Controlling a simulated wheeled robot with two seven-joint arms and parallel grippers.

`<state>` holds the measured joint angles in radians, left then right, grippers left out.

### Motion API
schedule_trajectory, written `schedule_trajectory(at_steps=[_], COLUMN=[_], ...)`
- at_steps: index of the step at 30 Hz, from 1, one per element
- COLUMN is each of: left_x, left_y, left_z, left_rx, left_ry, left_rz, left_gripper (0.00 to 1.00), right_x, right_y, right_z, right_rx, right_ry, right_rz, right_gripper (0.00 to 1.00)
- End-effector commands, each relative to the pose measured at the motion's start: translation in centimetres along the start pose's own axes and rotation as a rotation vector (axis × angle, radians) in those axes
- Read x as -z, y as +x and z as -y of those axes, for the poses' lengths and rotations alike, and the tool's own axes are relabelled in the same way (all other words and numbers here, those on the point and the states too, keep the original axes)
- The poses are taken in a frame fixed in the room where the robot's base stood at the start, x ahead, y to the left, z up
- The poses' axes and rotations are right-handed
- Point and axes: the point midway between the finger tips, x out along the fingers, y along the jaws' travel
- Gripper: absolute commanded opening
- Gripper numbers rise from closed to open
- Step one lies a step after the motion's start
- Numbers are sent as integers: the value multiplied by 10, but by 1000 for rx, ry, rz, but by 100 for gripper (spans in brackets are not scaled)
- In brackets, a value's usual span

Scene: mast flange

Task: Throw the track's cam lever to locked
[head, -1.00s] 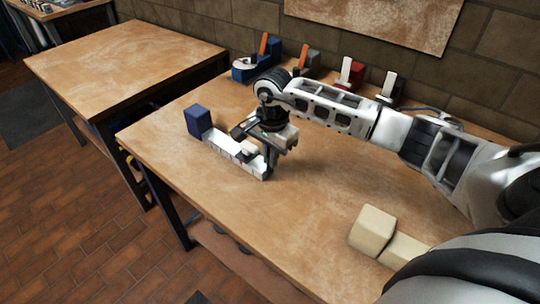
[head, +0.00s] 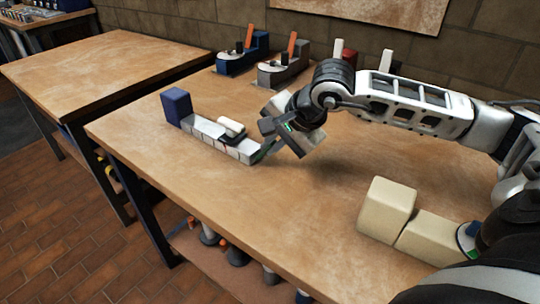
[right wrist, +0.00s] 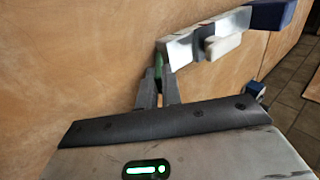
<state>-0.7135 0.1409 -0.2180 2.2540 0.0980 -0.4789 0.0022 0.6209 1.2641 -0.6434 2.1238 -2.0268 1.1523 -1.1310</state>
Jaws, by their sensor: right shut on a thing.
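The track (head: 209,130) is a pale segmented bar lying on the table, with a blue block (head: 177,107) at its far left end. A white lever-like piece (head: 231,126) lies low along its top; it also shows in the right wrist view (right wrist: 224,46) on a dark mount. My right gripper (head: 262,153) is tilted at the track's near end. Its fingers are shut on a narrow green piece (right wrist: 158,63) there, mostly hidden between the fingertips. I cannot tell whether this green piece is the cam lever. My left gripper is not in view.
Along the wall stand a blue fixture (head: 238,62) and a grey fixture (head: 278,73) with orange levers, and a red one (head: 348,57) with a white lever. Cream blocks (head: 387,208) lie at the front right. The table front left of them is clear.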

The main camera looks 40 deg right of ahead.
Motion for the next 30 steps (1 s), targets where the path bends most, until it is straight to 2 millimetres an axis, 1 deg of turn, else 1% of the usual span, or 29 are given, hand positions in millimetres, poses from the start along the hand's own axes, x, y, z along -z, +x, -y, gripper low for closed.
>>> schedule_trajectory(at_steps=[2,16,18,19,27,30], left_x=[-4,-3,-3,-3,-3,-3], left_y=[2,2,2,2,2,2], left_z=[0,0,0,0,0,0], left_rx=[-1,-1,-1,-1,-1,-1], left_ry=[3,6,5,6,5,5], left_rz=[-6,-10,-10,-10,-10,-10], left_gripper=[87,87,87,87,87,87], right_x=[0,0,0,0,0,1], right_y=[2,-1,-1,0,-1,-6], right_z=[-3,-1,-1,-1,-1,-1], right_rx=[14,27,27,27,26,27], right_ry=[0,1,1,1,1,0], right_rz=[0,0,0,0,-1,-2], right_gripper=[0,0,23,29,29,29])
